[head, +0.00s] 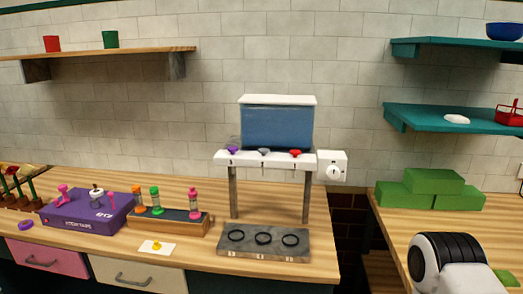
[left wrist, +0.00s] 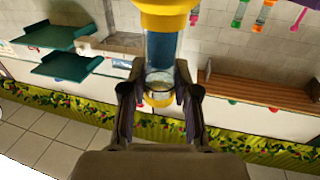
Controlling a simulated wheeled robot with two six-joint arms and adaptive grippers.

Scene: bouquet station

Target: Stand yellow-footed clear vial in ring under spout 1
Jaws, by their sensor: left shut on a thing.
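My left gripper (left wrist: 158,95) is shut on the yellow-footed clear vial (left wrist: 161,50) in the left wrist view. A wide yellow end is near the camera's top edge and a yellow band sits between the fingers. The head view does not show this gripper or the vial. In the head view, the dispenser (head: 277,127) has a blue tank and a white bar with purple, grey and red spouts. Below it, a grey base (head: 263,253) carries three dark rings (head: 236,235), all empty. The number labels are too small to read surely.
Left of the base are a wooden rack (head: 170,222) with orange, green and pink-topped vials, a purple box (head: 88,212) and a white card (head: 155,249) with a yellow piece. A white dial box (head: 332,165) is beside the dispenser. Green blocks (head: 430,190) lie on the right counter.

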